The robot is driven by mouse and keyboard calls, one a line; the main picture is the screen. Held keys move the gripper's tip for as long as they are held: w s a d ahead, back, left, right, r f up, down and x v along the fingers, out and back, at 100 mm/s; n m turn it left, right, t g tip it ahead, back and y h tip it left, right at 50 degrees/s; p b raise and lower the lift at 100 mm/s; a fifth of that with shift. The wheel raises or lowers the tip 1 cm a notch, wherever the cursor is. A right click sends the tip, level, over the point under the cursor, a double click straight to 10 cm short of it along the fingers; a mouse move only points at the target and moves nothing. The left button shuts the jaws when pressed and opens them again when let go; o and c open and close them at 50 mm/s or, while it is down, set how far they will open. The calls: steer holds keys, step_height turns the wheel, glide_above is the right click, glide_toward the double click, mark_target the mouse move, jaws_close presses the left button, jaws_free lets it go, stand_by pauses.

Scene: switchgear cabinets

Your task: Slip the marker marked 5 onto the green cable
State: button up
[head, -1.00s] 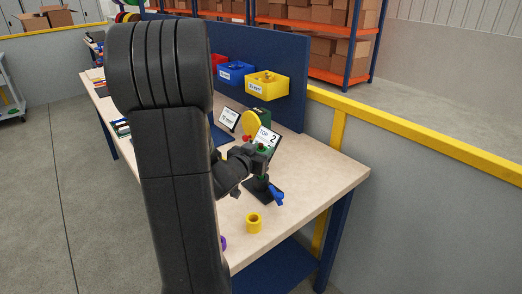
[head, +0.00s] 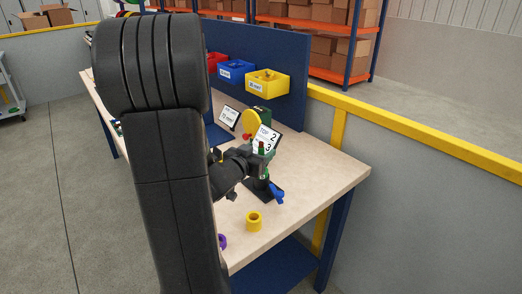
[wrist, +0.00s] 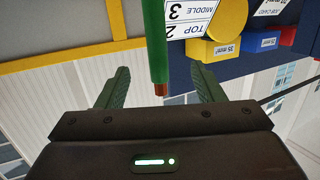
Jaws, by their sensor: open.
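The green cable (wrist: 158,45) shows large in the wrist view, with a bare copper end pointing toward my gripper's palm. My gripper (wrist: 160,72) is open, with one green finger on each side of the cable's end; a gap shows on both sides. In the head view my gripper (head: 263,155) is over the black stand on the bench, in front of the white card. A yellow ring (head: 254,222) stands on the bench nearer the front. A purple ring (head: 222,242) is partly hidden behind my arm. No number 5 is readable on either ring.
The white card (head: 265,137) reads TOP 2 and 3; in the wrist view (wrist: 190,15) it reads MIDDLE 3. A blue piece (head: 277,193) is at the stand. Yellow (head: 267,84) and blue bins hang on the blue panel. The bench's front right is clear.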

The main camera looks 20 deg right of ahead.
steer(key=v, duration=1.2)
steer(key=shift+d, duration=0.1)
steer(key=x, duration=0.9)
steer(key=r+p+x, duration=0.1)
steer(key=x, duration=0.4)
steer(key=shift+r+p, duration=0.3)
steer(key=shift+r, duration=0.05)
steer(key=shift+f, duration=0.1)
